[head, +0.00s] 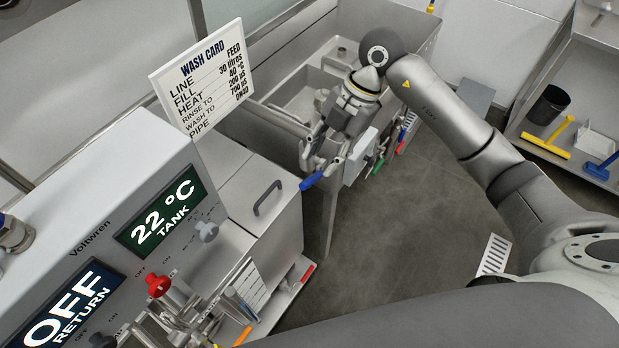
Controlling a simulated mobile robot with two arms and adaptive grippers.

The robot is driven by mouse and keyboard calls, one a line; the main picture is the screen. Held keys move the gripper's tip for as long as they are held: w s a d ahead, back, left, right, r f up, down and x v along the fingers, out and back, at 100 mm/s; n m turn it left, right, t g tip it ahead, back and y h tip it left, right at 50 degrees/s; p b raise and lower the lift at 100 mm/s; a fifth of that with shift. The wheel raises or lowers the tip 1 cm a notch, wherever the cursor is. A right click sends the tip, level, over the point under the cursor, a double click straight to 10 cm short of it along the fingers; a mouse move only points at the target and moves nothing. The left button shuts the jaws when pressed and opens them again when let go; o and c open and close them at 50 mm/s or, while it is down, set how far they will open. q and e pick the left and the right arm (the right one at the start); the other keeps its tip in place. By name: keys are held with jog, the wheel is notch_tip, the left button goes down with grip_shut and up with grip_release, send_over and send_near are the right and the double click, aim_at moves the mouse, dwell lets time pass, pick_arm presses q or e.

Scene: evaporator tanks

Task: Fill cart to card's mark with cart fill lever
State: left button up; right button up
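The wash card (206,78) stands tilted at the upper left; it reads line feed, fill 30 litres. The cart's grey control box (90,220) shows "22 °C TANK" on one display (160,215) and "OFF RETURN" on another (72,305). My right gripper (322,163) points down beside the steel sink, its fingers apart. A blue-handled lever (318,181) is at its fingertips; I cannot tell whether they touch it. Whether this is the cart fill lever is unclear. No fill level can be read.
A red knob (158,285) and steel pipework are at the lower left, near a lid with a dark handle (268,198). The steel sink (300,92) stands behind my gripper. The floor (395,235) between is clear.

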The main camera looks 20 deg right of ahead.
aim_at(311, 179)
jog(key=p+x, duration=0.1)
jog(key=x, duration=0.7)
jog(key=shift+a+f, duration=0.1)
jog(key=shift+f, duration=0.05)
grip_shut()
